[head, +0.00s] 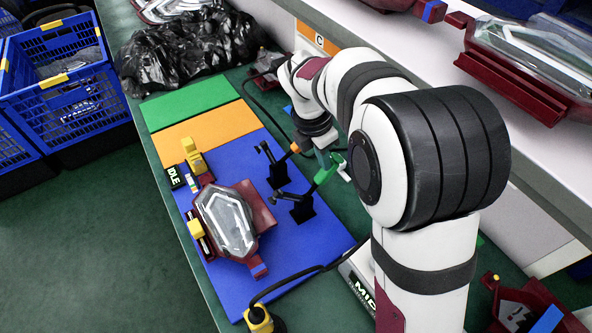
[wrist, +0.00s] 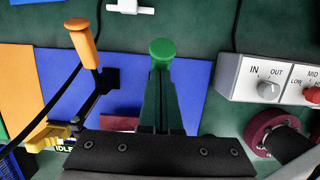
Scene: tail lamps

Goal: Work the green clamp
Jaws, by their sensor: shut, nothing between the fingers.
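The green clamp (head: 302,208) stands on the blue mat, right of the lamp, with its black base and green handle (head: 326,174). In the wrist view the rounded end of the green handle (wrist: 162,49) shows just beyond my fingertips; the rest is mostly hidden. My gripper (head: 323,157) is shut and empty, close by the green handle; I cannot tell whether they touch. Its fingers (wrist: 162,88) point at the handle in the wrist view. The tail lamp (head: 226,220) sits in a dark red holder on the mat.
A second clamp with an orange handle (wrist: 83,36) stands to the left of my gripper in the wrist view. A control box with knobs (wrist: 262,82) is at the right. Yellow-topped blocks (head: 193,155) flank the lamp. Black bags (head: 180,55) lie behind the mat. A dark cable (wrist: 50,105) crosses at left.

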